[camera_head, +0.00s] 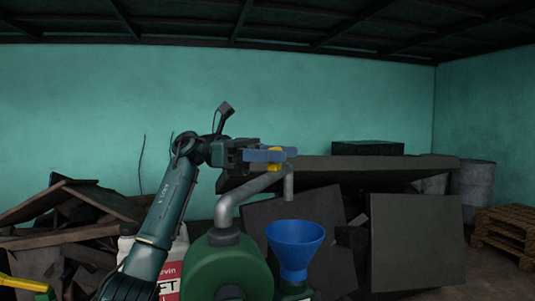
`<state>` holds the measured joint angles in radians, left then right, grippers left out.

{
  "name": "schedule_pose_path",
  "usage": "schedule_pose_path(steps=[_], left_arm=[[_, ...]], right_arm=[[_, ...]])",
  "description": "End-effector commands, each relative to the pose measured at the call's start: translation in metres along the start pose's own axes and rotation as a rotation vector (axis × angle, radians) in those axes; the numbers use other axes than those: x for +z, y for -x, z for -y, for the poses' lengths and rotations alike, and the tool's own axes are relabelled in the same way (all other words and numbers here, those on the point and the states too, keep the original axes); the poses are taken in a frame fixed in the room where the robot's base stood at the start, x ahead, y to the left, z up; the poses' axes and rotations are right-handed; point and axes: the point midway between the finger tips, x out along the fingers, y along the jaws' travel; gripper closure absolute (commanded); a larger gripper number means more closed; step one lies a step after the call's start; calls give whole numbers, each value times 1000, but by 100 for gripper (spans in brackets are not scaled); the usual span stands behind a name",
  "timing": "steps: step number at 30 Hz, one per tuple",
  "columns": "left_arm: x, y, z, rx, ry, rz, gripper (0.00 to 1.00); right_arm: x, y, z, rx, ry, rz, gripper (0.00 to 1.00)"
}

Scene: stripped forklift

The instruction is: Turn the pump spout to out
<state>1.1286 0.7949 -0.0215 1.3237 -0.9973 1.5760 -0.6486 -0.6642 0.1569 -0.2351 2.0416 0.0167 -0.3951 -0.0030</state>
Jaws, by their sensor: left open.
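The green pump (228,268) stands at the bottom middle. Its grey pipe spout (238,198) rises from the top, slants up to the right and bends down at its end (288,184). The spout's end is above and slightly left of a blue funnel (294,247). A small yellow part (274,160) shows between my left gripper's fingers, on the upper part of the spout. My left gripper (274,155) is open, its fingers at the yellow part and the spout's bend; I cannot tell whether they touch. My right gripper is not in view.
A white and red jug (172,270) stands left of the pump, partly behind my left arm. Broken dark boards (60,225) pile up at the left. Dark panels (416,240) lean behind the funnel. A grey barrel (473,192) and wooden pallets (507,232) stand at the right.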

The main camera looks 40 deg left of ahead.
Motion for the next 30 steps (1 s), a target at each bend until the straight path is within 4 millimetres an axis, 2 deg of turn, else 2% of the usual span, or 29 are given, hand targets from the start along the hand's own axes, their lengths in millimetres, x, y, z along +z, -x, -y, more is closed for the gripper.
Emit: schedule_pose_path(steps=[5,12,18,24,30], left_arm=[[0,21,0,5,-1,1,46],[1,75,0,5,1,4,46],[2,112,0,3,0,3,46],[0,129,0,0,0,1,46],[0,131,0,-1,0,0,46]], right_arm=[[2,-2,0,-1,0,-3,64],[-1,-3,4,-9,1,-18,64],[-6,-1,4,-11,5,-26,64],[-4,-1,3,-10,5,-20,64],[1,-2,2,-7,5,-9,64]])
